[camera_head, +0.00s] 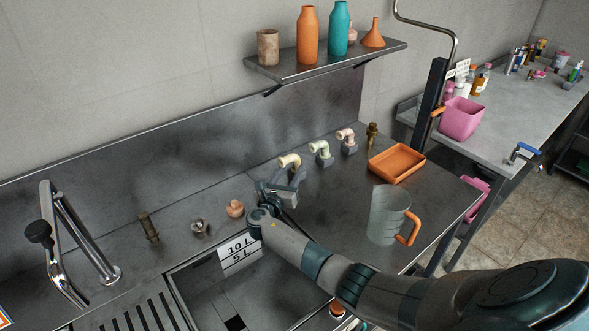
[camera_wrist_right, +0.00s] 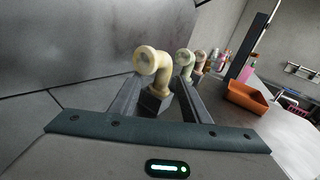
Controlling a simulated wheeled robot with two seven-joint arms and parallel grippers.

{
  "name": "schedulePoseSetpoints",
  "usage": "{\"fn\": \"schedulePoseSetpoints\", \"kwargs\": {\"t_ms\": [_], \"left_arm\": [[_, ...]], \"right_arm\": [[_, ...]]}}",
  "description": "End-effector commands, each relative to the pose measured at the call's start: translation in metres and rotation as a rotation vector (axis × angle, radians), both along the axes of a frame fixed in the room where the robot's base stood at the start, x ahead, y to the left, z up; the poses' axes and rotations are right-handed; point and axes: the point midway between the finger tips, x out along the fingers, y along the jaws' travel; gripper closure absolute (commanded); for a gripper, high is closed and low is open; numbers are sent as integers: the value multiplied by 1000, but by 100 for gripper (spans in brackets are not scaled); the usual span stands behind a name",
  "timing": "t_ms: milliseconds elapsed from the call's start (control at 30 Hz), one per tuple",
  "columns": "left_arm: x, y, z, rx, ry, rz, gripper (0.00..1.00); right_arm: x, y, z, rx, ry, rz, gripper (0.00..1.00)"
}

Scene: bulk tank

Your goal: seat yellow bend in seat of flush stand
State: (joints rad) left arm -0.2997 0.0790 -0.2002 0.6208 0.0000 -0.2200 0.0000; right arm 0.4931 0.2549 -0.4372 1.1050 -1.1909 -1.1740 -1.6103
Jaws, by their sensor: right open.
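The yellow bend (camera_head: 289,160) is a pale yellow elbow at the back of the steel counter. In the right wrist view the yellow bend (camera_wrist_right: 150,62) stands upright on a dark block (camera_wrist_right: 155,103), its round mouth toward the camera. My right gripper (camera_head: 287,182) is open, with its two fingers on either side of the block and lower bend; contact cannot be made out. A pale green bend (camera_head: 321,150) and a pink bend (camera_head: 346,137) stand in a row to its right. I cannot tell which fitting is the flush stand. My left gripper is not in view.
A copper-coloured fitting (camera_head: 235,208), a steel fitting (camera_head: 200,228) and a brass fitting (camera_head: 148,227) stand left of my gripper. An orange tray (camera_head: 397,163) and a clear jug (camera_head: 386,217) are to the right. The sink (camera_head: 215,292) opens in front. A shelf (camera_head: 330,65) hangs above.

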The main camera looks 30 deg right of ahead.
Motion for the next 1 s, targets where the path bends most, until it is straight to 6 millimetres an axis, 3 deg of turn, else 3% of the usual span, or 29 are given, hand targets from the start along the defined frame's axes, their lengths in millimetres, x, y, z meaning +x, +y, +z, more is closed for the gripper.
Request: {"fn": "schedulePoseSetpoints", "kwargs": {"t_ms": [400, 1000], "left_arm": [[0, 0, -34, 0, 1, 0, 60], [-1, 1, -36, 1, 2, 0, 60]], "right_arm": [[23, -36, -5, 0, -1, -1, 57], [26, -42, -2, 0, 0, -1, 57]]}}
